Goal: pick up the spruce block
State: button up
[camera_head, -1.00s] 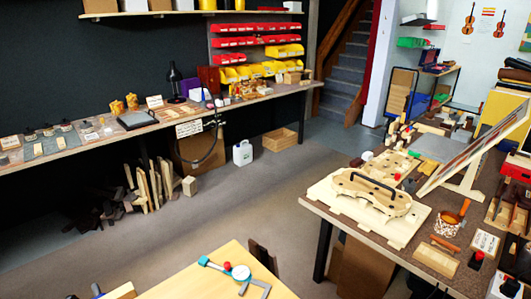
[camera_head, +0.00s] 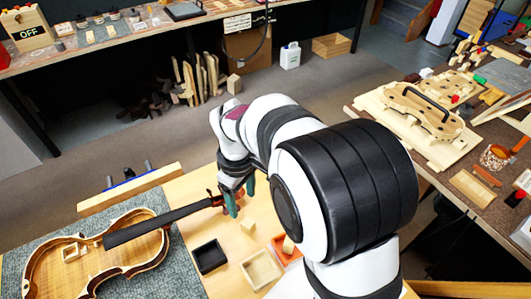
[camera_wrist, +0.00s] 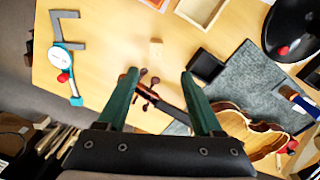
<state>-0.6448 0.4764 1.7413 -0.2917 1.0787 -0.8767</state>
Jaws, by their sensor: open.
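A small pale wood block, which looks like the spruce block (camera_head: 248,226), stands on the light wooden bench top just past the violin's scroll. It also shows in the wrist view (camera_wrist: 156,44), beyond my fingertips and roughly centred between them. My gripper (camera_head: 241,198) is above the bench near the scroll, its green fingers partly hidden by my arm. In the wrist view my gripper (camera_wrist: 161,74) has its fingers wide apart with nothing held. The scroll and pegs (camera_wrist: 146,90) lie below the opening between the fingers.
A black tray (camera_head: 210,257), a pale wooden tray (camera_head: 262,270) and an orange tray (camera_head: 279,241) stand near the block. A violin (camera_head: 88,268) lies on a grey mat (camera_head: 182,284). A dial caliper (camera_wrist: 62,58) lies on the bench in the wrist view.

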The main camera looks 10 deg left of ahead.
aim_at(248, 222)
jog(key=f, duration=1.3)
jog(key=shift+w+d+f, duration=0.2)
jog(key=shift+w, duration=0.15)
grip_shut()
